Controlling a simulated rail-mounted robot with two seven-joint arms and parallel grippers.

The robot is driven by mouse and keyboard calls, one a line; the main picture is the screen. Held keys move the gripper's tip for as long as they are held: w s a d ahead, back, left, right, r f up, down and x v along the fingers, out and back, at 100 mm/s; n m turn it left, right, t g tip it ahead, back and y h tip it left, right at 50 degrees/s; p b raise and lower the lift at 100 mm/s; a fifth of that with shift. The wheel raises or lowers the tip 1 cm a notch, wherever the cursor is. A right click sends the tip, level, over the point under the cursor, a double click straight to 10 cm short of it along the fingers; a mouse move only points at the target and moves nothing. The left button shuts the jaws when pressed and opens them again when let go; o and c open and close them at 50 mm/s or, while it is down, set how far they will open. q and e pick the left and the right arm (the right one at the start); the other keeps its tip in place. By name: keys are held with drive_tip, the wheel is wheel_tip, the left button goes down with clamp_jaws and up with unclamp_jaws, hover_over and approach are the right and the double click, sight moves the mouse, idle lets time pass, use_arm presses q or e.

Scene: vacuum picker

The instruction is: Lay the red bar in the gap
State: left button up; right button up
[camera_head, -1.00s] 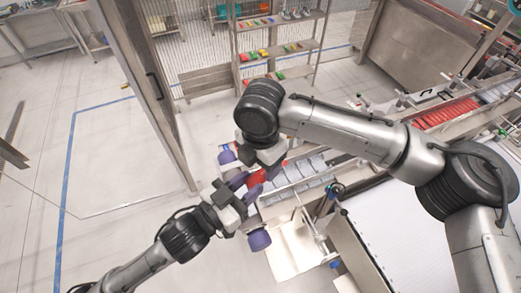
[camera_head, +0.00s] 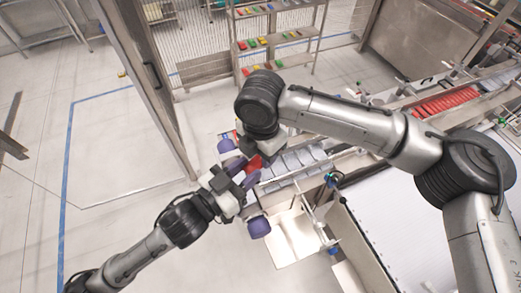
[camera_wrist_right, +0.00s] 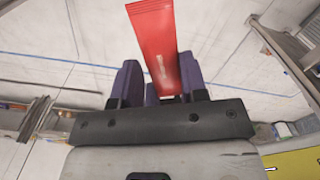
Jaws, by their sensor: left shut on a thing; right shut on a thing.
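The red bar (camera_head: 253,163) is held in the air between my two grippers, left of the line of grey pieces. In the right wrist view the bar (camera_wrist_right: 153,45) rises from between the purple fingers of my right gripper (camera_wrist_right: 158,88). In the head view my right gripper (camera_head: 240,152) is partly hidden under its own arm. My left gripper (camera_head: 244,196) comes from lower left and is shut on the bar at close quarters with the right one; its contact is mostly hidden. I cannot make out the gap in these views.
A conveyor channel holds a row of grey pieces (camera_head: 296,160) and, farther right, several red bars (camera_head: 447,103). A pale plate (camera_head: 292,240) lies below the grippers. A shelf rack (camera_head: 275,40) with coloured items stands behind. A metal door frame (camera_head: 140,85) is at left; open floor lies below it.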

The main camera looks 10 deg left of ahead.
drive_tip(key=shift+o, duration=0.2)
drive_tip(key=shift+a+r, duration=0.2)
drive_tip(key=shift+a, duration=0.15)
drive_tip(key=o, duration=0.7)
drive_tip(key=shift+o, duration=0.6)
drive_tip(key=shift+d, duration=0.15)
